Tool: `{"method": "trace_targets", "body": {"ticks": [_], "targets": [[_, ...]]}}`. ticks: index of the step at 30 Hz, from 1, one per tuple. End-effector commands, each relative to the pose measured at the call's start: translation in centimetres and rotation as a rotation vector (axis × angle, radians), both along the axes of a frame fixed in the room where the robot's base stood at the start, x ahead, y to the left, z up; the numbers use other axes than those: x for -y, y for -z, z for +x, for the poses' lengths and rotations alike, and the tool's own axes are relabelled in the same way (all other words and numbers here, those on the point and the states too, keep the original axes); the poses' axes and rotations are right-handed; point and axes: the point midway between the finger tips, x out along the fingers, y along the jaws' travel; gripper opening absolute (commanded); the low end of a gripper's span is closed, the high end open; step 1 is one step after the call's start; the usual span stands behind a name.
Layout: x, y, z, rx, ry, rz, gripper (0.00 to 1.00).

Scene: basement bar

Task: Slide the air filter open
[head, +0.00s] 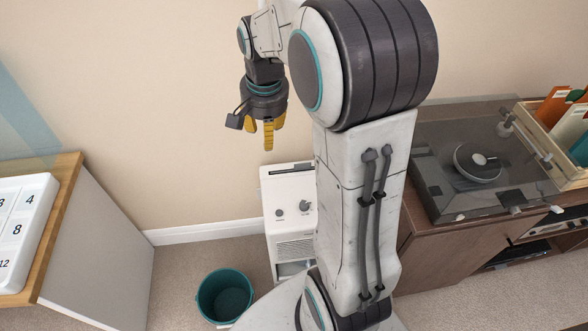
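A white upright appliance (283,236), which looks like the air filter, stands on the floor against the wall. It has a dark slot along its top, two dark knobs on its face and a vent grille below. My arm hides its right side. Its lower front shows a lighter recess, and I cannot tell whether any part is slid open. My gripper (267,138) hangs above the appliance, near its top left, with yellow fingers pointing down and nothing visible in them. It appears apart from the appliance. The finger gap is too unclear to judge.
A teal bin (224,296) stands on the carpet left of the appliance. A wood-topped cabinet (72,200) with a white numbered board (20,230) is at left. A brown cabinet at right carries a turntable (477,164) and a record crate (550,145). Bare wall lies behind my gripper.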

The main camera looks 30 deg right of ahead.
Motion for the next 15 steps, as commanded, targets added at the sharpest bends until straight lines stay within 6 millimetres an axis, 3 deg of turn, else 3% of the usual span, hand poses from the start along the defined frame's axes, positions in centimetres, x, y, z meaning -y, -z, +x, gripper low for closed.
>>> {"method": "trace_targets", "body": {"ticks": [1, 6, 15], "targets": [[0.9, 1.7, 1.2, -0.013, 0.064, 0.01, 0.4], [3.9, 6.1, 4.8, -0.038, 0.285, 0.042, 0.4], [9.6, 15.6, 9.2, -0.084, 0.676, 0.087, 0.4]]}}
